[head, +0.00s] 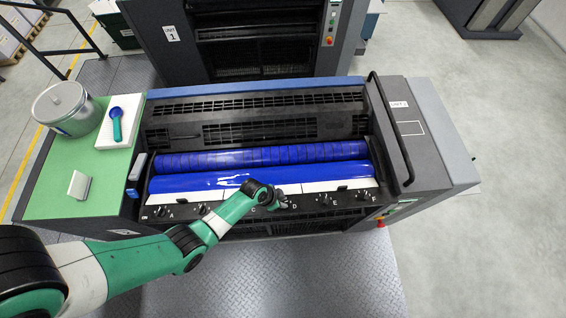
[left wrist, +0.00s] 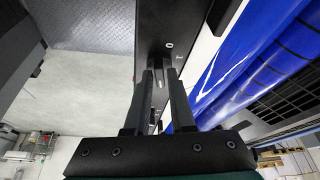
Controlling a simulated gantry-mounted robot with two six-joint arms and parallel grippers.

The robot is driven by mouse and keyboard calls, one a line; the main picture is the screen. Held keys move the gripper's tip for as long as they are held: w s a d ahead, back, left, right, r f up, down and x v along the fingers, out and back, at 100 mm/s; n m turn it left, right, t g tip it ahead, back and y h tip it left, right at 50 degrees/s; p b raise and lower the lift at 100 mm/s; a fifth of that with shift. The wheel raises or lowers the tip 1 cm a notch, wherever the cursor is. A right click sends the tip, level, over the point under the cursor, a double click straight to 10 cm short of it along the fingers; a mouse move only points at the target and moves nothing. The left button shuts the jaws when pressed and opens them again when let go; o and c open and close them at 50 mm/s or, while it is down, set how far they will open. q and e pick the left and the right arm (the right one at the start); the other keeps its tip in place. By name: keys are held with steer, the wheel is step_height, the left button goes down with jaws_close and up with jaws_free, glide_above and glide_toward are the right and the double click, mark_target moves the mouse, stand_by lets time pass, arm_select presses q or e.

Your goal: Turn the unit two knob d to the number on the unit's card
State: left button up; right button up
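Unit two is the near dark machine with blue rollers and a label (head: 399,104) at its right end. Its front strip has knobs lettered A to F. Knob d is largely hidden by my left gripper (head: 284,203), which is at the strip beside the letter D (head: 295,205). In the left wrist view the two fingers (left wrist: 160,78) stand apart, with a small grey part between their tips. I cannot tell whether they touch the knob. A pale square outline (head: 411,128) is below the label; no number is readable there. My right gripper is not in view.
A green side table (head: 55,195) holds a metal can (head: 68,112), a white pad (head: 118,138) with a blue and green tool on it, and a small pale block (head: 79,185). A dark rail (head: 391,135) rises at the unit's right. Unit 1 (head: 235,40) stands behind.

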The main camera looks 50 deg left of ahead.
arm_select(q)
jaws_close()
